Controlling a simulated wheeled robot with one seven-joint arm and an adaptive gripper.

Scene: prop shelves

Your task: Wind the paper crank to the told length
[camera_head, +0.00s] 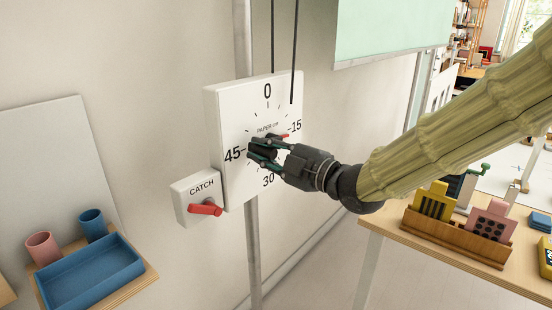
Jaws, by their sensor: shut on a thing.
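A white dial box (230,110) marked "PAPER cm", with 0, 15, 30 and 45 around it, is fixed to the wall post. A small red tip (285,136) shows beside the 15 mark. My gripper (261,151) is in front of the dial, left of its centre near 45, with its fingers shut on the dark crank handle (264,151). The fingers hide most of the crank and the dial's middle. A white box marked CATCH (184,191) sits lower left of the dial; its red lever (205,209) points right and slightly down.
A pale green sheet (390,30) hangs at the upper right. Two dark cords (293,50) run above the dial. A blue tray (90,277) and cups (93,223) are at lower left. A table at right carries a wooden rack (455,238). Floor shows below the dial.

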